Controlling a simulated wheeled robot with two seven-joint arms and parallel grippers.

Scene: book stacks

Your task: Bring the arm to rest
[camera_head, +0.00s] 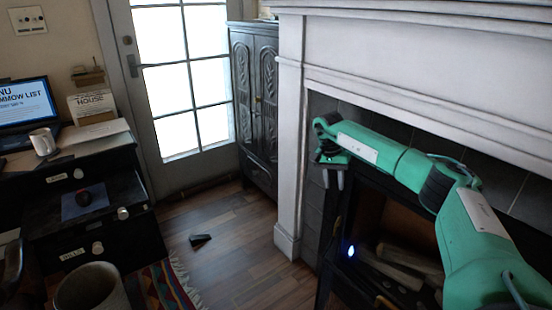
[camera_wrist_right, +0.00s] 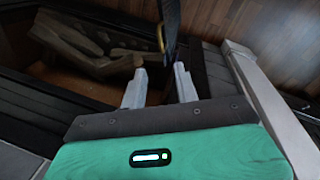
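My right arm, teal and black, reaches in from the right in the head view, in front of the fireplace. My right gripper (camera_head: 333,178) hangs fingers down beside the white fireplace pillar. In the right wrist view the gripper's two grey fingers (camera_wrist_right: 159,88) stand apart with a gap between them, and nothing is held in it. A dark upright part shows beyond the gap. My left gripper is in neither view.
The white fireplace surround (camera_head: 291,130) stands close to the gripper, with logs (camera_head: 400,264) in its dark opening. A carved dark cabinet (camera_head: 262,110) and a glazed door (camera_head: 180,75) are behind. A desk with drawers (camera_head: 95,145) stands left. The wooden floor (camera_head: 235,250) between is mostly clear.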

